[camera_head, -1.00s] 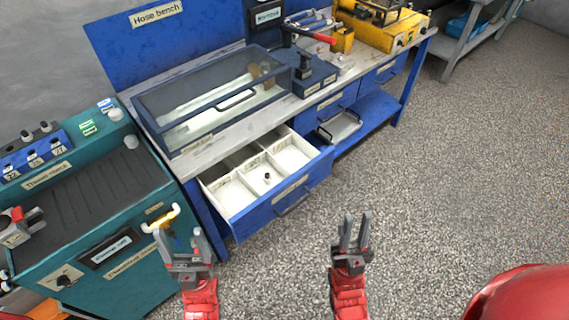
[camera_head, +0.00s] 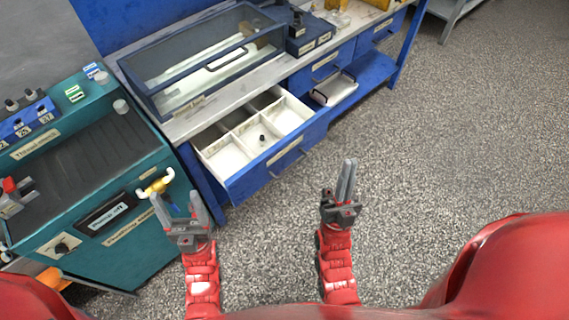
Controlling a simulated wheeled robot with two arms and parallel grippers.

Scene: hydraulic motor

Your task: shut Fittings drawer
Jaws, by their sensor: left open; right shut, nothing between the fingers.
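The Fittings drawer (camera_head: 270,172) is a blue-fronted drawer with white compartments, pulled out from under the bench at its left end. A small dark fitting (camera_head: 262,138) lies in one compartment. Its dark bar handle (camera_head: 287,166) is on the front; the label is too small to read. My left gripper (camera_head: 178,207) is open in front of the teal cabinet, left of and below the drawer, apart from it. My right gripper (camera_head: 346,178) is shut and empty over the floor, to the right of the drawer front and not touching it.
The blue bench carries a clear-lidded case (camera_head: 200,65) above the drawer. A shut drawer (camera_head: 325,66) and a small tray (camera_head: 334,88) are further right. The teal cabinet (camera_head: 110,190) with a yellow-white handle (camera_head: 156,186) stands left. The floor (camera_head: 440,140) at right is free.

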